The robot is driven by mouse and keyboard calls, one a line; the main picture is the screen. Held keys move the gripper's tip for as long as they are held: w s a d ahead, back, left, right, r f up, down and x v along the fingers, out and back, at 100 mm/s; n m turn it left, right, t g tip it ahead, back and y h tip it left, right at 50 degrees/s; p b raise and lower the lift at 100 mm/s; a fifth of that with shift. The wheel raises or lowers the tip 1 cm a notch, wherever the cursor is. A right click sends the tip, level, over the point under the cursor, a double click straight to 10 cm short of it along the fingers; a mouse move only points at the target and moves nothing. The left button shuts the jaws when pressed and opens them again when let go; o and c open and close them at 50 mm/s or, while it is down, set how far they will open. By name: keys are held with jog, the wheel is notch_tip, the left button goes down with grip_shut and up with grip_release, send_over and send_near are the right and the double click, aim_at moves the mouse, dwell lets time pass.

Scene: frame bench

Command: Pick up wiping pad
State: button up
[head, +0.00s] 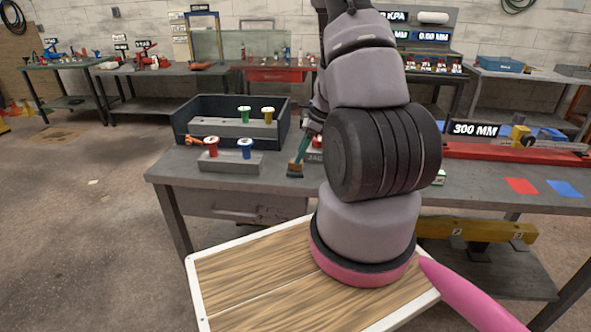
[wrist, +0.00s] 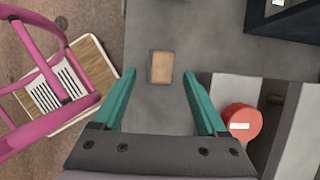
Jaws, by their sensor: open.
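The wiping pad, a small tan rectangular block with a dark edge, lies on the grey bench top. In the wrist view the pad (wrist: 161,67) shows between my two teal fingertips, with a gap on each side. My gripper (wrist: 158,73) is open and empty. In the head view my gripper (head: 301,152) points down at the pad (head: 295,169), near the middle of the bench, and its fingertips partly overlap the pad. I cannot tell how far above the pad the tips are.
A grey block holds a red spool (head: 210,147) and a blue spool (head: 246,149) left of the pad. A dark open bin (head: 185,112) stands behind. Bench top around the pad is bare.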

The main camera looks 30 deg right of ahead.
jog(key=x, duration=0.5)
jog(key=shift+w, duration=0.2)
grip_shut()
jog(key=shift+r, duration=0.1)
notch_tip(320, 180, up, 10)
dwell(0.3)
